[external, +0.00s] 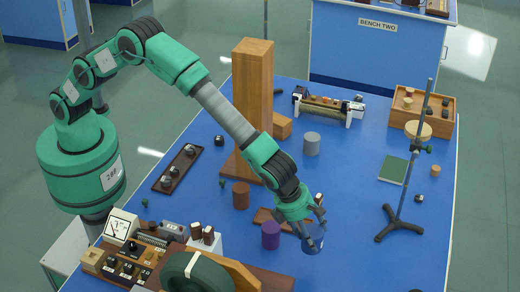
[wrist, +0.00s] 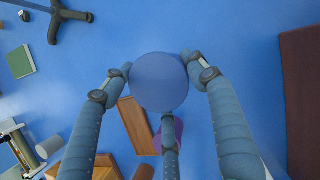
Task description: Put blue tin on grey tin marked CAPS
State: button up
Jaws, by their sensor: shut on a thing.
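My gripper (external: 309,224) is at the front right of the bench, its fingers closed around the blue tin (external: 313,241). In the wrist view the tin's round blue top (wrist: 158,82) sits between my fingers. I cannot tell whether its base touches the bench. A grey cylinder at the wrist view's lower left (wrist: 50,147) looks like the same tin. No CAPS marking is readable.
A purple tin (external: 270,235) stands close left of the blue tin, near a flat wooden piece (external: 265,218). A brown tin (external: 240,195) and tall wooden block (external: 253,100) are left. A clamp stand (external: 398,225) and green book (external: 393,169) are right.

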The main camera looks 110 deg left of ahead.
jog(key=shift+s+a+r+n, duration=0.1)
jog(key=shift+a+r+n, duration=0.05)
jog(key=shift+a+n, duration=0.6)
jog(key=s+a+r+m+g+h+p, duration=0.15)
jog(key=s+a+r+m, duration=0.25)
jog(key=a+m, duration=0.6)
jog(key=s+a+r+m+g+h+p, duration=0.1)
jog(key=s+a+r+m+h, duration=0.35)
jog(key=a, duration=0.85)
jog(key=s+a+r+m+g+p, duration=0.15)
jog(key=s+a+m, duration=0.35)
jog(key=a+m, duration=0.6)
jog(key=s+a+f+n+t+y, duration=0.1)
jog(key=a+n+t, duration=0.1)
jog(key=a+n, duration=0.5)
jog(key=a+f+n+t+y+p, duration=0.1)
jog(key=a+n, duration=0.6)
jog(key=a, duration=0.8)
jog(key=shift+s+a+f+t+p, duration=0.3)
jog(key=shift+s+t, duration=0.1)
jog(key=shift+f, duration=0.1)
jog(key=shift+f+b, duration=0.35)
jog(key=shift+f, duration=2.65)
